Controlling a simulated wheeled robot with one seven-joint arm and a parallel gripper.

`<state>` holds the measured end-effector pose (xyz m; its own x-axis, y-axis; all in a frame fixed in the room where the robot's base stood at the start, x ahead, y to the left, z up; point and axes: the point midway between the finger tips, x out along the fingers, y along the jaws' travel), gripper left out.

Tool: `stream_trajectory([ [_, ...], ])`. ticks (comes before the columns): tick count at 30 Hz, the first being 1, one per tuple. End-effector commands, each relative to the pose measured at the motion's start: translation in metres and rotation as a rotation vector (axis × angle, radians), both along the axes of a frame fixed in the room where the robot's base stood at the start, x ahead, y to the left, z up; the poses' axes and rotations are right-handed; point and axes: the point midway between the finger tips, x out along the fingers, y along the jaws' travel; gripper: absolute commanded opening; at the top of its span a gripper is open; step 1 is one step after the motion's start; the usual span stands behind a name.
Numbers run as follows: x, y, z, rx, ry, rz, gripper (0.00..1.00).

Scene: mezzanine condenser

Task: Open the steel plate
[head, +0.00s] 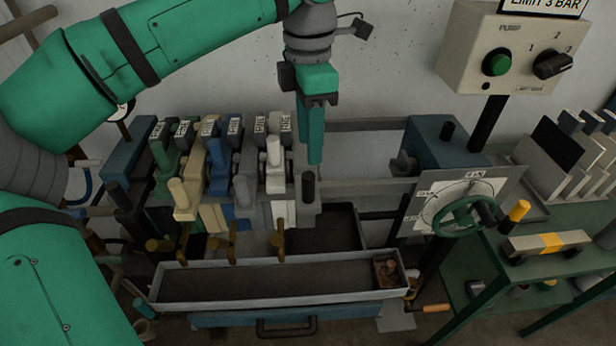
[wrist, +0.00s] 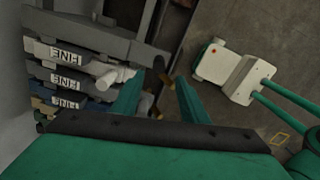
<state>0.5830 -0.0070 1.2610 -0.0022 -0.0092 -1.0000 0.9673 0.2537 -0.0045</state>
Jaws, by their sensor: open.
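A row of upright plates with labelled tops and stubby levers stands on the press at centre left. They are dark, green, cream, blue, grey and whitish. I cannot tell for sure which is the steel plate; a grey-white plate (head: 276,170) with a pale lever stands near the right end. It seems to show in the wrist view with its pale lever (wrist: 112,75). My gripper (head: 315,160) points down above the right end of the row, just right of that lever.
Brass taps (head: 281,240) hang over a long metal trough (head: 270,266) in front. A dial plate with a green handwheel (head: 458,217) stands right of the press. A pump box (head: 500,50) is at upper right. A green bench (head: 490,285) fills the right side.

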Motion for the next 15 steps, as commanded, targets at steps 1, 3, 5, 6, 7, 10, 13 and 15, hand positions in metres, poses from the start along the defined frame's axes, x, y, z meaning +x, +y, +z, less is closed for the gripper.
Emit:
stream_trajectory([
  [1,0.0,0.002,0.0,0.009,-0.002,0.003,0.4],
  [3,0.001,0.002,-0.003,0.013,-0.003,0.004,0.4],
  [5,0.001,0.002,-0.008,0.013,-0.002,0.003,0.4],
  [6,0.001,0.002,-0.014,0.012,-0.001,0.003,0.4],
  [7,0.0,0.002,-0.018,0.011,0.0,0.003,0.4],
  [10,0.0,0.002,-0.035,0.01,0.0,0.002,0.4],
  [13,0.0,0.002,-0.054,0.01,0.001,0.002,0.4],
  [15,0.0,0.002,-0.066,0.009,-0.001,0.002,0.4],
])
